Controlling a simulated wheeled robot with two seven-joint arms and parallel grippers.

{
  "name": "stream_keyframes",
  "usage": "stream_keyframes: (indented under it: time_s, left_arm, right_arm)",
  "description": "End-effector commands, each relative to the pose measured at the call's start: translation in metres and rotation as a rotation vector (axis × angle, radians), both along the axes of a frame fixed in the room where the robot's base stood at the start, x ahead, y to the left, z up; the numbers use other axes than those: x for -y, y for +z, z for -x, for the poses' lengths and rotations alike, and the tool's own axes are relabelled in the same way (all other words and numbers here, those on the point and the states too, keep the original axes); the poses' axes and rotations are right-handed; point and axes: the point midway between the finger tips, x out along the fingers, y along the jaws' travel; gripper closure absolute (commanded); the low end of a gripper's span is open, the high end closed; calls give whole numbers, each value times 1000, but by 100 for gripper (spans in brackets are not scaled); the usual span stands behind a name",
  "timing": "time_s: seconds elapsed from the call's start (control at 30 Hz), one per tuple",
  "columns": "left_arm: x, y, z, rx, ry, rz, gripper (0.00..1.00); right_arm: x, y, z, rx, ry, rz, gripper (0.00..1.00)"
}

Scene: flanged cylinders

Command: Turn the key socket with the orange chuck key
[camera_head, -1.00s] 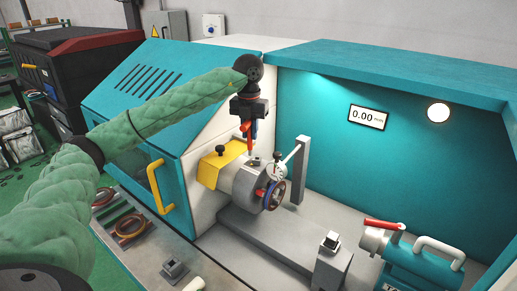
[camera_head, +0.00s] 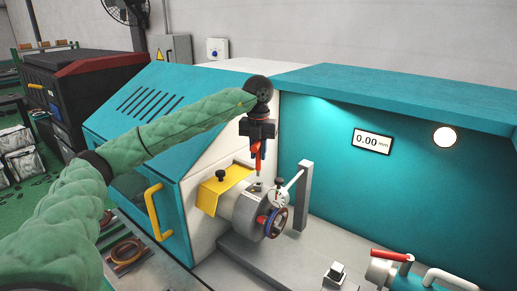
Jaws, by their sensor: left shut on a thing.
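My left gripper (camera_head: 259,141) comes in from the left on a green-sleeved arm and points down. It is shut on the orange chuck key (camera_head: 257,163), which hangs upright below it. The key's lower tip is at or just above the top of the grey chuck (camera_head: 243,206); I cannot tell whether it sits in the key socket, which is too small to make out. The chuck holds a dark-rimmed ring (camera_head: 276,222) at its right-hand face. My right gripper is not in view.
A yellow guard (camera_head: 222,187) stands left of the chuck. A dial indicator (camera_head: 279,187) on a grey post (camera_head: 304,198) is close on its right. The teal machine housing (camera_head: 350,170) stands behind and overhead.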

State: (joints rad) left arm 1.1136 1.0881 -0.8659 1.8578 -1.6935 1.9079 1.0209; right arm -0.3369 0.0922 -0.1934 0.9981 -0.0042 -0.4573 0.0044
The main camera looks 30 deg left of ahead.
Motion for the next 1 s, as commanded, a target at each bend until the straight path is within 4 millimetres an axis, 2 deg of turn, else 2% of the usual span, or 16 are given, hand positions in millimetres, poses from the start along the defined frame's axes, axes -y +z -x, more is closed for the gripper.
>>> stream_keyframes:
  time_s: [0.23,0.43,0.77,1.0]
  left_arm:
    - [0,-17,0,0,0,0,100]
    - [0,-16,0,0,0,1,100]
    - [1,-16,1,0,-1,0,100]
    - [1,-16,1,0,-1,0,100]
  right_arm:
    - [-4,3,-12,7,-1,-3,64]
    - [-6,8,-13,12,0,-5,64]
    - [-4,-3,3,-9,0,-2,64]
    - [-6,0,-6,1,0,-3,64]
